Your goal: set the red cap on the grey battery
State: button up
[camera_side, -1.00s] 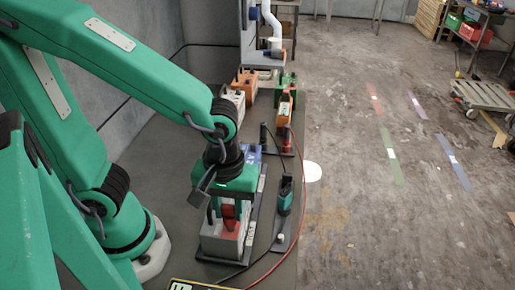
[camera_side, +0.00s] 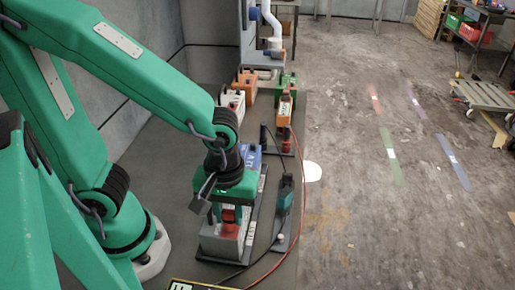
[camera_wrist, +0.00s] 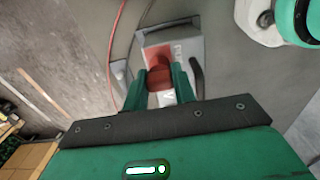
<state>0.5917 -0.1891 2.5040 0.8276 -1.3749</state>
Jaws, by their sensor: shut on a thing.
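The grey battery (camera_side: 222,247) stands on a dark tray near the front of the bench in the side view. In the wrist view its grey top (camera_wrist: 187,47) shows beyond my fingers. My gripper (camera_side: 226,214) points down over the battery. It is shut on the red cap (camera_wrist: 160,77), which sits between the two green fingers (camera_wrist: 159,88) in the wrist view. A lighter red patch shows on the battery just beyond the cap. I cannot tell whether the cap touches the battery, as the fingers hide the gap.
A teal-and-black tool (camera_side: 285,200) lies on a dark strip right of the battery. A red cable (camera_side: 292,240) curves past on the right. A blue battery (camera_side: 250,157) and orange batteries (camera_side: 284,108) stand farther back. Open floor lies to the right.

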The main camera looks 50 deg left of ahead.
aim_at(229, 210)
jog(key=shift+f, duration=0.5)
jog(key=o, duration=1)
jog(key=shift+r, duration=0.1)
jog(key=shift+r, duration=3.8)
jog(key=shift+w+a+r+m+t, duration=0.3)
jog(key=shift+w+a+m, duration=0.1)
jog(key=shift+a, duration=0.2)
jog(key=shift+w+a+r+m+t, duration=0.35)
jog(key=shift+a+r+m+t, duration=0.55)
jog(key=shift+a+m, duration=0.8)
jog(key=shift+w+a+r+m+t, duration=0.4)
jog(key=shift+a+r+m+t, duration=0.5)
jog(key=shift+a, duration=1.35)
jog(key=shift+w+a+r+m+t, duration=0.35)
jog(key=shift+a+r+m+t, duration=0.5)
jog(key=shift+a+m, duration=0.9)
